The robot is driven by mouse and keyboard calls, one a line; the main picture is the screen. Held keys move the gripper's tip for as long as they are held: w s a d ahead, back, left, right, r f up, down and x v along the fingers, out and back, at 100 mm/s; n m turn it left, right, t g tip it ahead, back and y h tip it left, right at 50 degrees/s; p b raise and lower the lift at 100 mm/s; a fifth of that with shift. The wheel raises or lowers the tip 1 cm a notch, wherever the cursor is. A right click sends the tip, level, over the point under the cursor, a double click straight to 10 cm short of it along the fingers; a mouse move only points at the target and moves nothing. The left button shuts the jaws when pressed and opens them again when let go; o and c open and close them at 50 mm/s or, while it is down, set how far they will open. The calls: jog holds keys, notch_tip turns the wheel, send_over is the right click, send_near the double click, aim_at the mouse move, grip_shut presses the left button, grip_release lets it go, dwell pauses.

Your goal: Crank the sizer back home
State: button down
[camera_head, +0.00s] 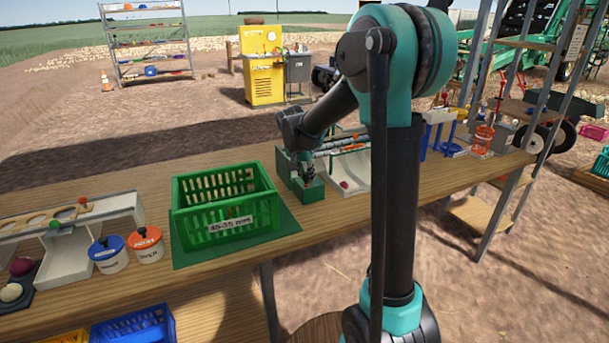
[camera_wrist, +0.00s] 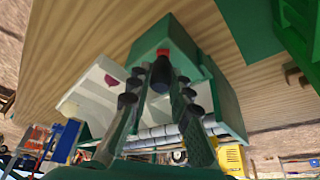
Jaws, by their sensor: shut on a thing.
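The sizer has a green housing (camera_head: 312,193) on the workbench, with grey rollers (camera_head: 337,143) and a white chute (camera_head: 354,172) to its right. In the wrist view the green housing (camera_wrist: 222,92) fills the centre, with the rollers (camera_wrist: 160,133) below. A dark crank handle (camera_wrist: 160,76) with a red part (camera_wrist: 163,51) beside its end stands at the housing. My gripper (camera_wrist: 162,82) is shut on the crank handle, one finger on each side. In the head view my gripper (camera_head: 303,174) is over the housing; the handle is mostly hidden there.
A purple onion (camera_head: 345,184) lies in the chute. A green crate (camera_head: 228,224) on a green mat stands left of the sizer. Blue (camera_head: 109,256) and orange (camera_head: 146,246) buckets stand farther left. Bare wood (camera_head: 330,222) lies in front of the sizer.

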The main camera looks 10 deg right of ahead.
jog(key=shift+d, duration=0.7)
jog(key=shift+d, duration=0.7)
jog(key=c, duration=1.3)
grip_release()
